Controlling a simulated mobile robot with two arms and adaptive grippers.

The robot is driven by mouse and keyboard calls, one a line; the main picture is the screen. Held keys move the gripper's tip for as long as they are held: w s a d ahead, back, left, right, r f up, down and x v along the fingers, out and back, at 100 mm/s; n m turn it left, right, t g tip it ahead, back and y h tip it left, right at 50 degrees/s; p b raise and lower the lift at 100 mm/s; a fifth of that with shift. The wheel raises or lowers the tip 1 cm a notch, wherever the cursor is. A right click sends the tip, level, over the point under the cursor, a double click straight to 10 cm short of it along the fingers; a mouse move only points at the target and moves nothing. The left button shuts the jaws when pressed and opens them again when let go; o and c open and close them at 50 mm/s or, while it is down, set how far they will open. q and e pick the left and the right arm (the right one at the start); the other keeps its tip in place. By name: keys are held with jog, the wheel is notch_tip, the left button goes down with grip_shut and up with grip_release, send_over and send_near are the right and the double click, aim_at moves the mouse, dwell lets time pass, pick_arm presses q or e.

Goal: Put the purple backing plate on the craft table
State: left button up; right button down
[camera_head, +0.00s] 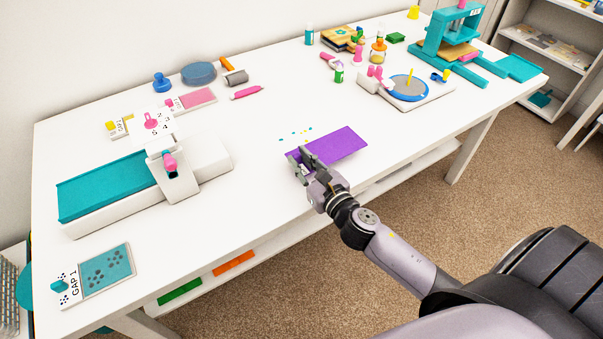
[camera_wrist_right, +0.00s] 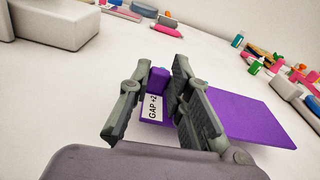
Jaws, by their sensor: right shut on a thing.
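The purple backing plate (camera_head: 338,146) is a flat rectangle at the front middle of the white craft table (camera_head: 255,135). It seems to lie flat on or just above the tabletop; I cannot tell which. My right gripper (camera_head: 300,158) is shut on the plate's left end. In the right wrist view, the plate (camera_wrist_right: 245,118) extends to the right beyond the fingers (camera_wrist_right: 150,100). Its purple grip block and a white label reading "GAP +2" (camera_wrist_right: 153,108) show between the fingers. My left gripper is not in view.
A white and teal machine (camera_head: 110,185) stands at the left, with a "GAP 1" plate (camera_head: 105,272) in front of it. A round blue-rimmed device (camera_head: 408,90) and a teal press (camera_head: 455,40) stand at the right. Small coloured dots lie behind the purple plate. The table's front edge is close by.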

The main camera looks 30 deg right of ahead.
notch_tip(320, 180, down, 3)
jog(key=shift+b, duration=0.55)
jog(key=shift+f, duration=0.15)
jog(key=shift+f, duration=0.1)
jog(key=c, duration=1.5)
grip_release()
jog(key=shift+r, duration=0.2)
